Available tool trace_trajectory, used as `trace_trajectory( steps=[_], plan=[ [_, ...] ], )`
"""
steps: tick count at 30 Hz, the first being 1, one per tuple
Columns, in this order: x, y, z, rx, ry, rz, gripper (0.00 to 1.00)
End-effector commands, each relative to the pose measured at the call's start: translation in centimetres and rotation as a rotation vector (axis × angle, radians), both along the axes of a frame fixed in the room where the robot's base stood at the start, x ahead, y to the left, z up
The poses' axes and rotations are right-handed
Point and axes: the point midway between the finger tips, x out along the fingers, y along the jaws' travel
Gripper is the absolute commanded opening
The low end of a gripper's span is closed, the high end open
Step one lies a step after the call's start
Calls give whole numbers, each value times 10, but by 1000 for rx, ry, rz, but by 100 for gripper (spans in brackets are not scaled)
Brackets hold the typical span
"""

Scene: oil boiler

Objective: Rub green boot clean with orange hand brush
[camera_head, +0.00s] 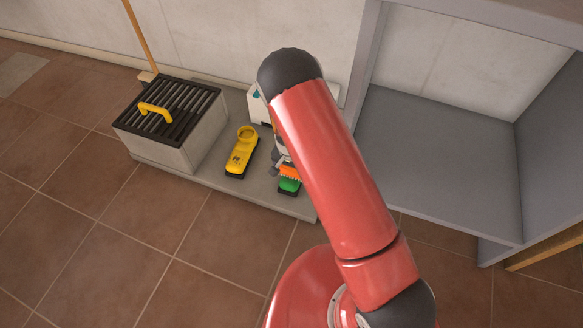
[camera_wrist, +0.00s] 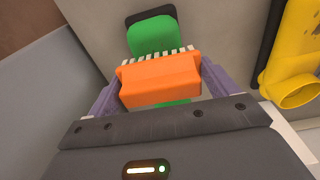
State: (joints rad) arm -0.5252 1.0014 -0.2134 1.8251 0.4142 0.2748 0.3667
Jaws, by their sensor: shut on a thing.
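The green boot (camera_head: 289,185) stands on the low grey slab, mostly hidden behind my arm in the head view. In the wrist view the green boot (camera_wrist: 150,35) lies just beyond the brush, with a dark sole at its far end. The orange hand brush (camera_wrist: 160,80) is held between my gripper's two fingers (camera_wrist: 160,85), its pale bristles toward the boot. In the head view the orange brush (camera_head: 288,171) overlaps the boot. The bristles look close to or on the boot; contact is not clear. My gripper is shut on the brush.
A yellow boot (camera_head: 241,152) with dark marks stands to the left on the slab (camera_head: 208,178). It also shows in the wrist view (camera_wrist: 292,60). A grated box (camera_head: 165,125) with a yellow handle stands further left. A grey cabinet (camera_head: 440,160) stands to the right. Floor in front is clear.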

Motion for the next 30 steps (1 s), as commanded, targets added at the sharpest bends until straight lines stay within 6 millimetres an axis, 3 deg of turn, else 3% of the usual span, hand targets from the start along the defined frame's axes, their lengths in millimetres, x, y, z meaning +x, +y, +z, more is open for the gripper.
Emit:
trace_trajectory(
  steps=[19, 30],
  plan=[
    [-13, 4, 0, 0, 2, 0, 68],
    [7, -3, -1, -1, 1, -1, 68]
  ],
)
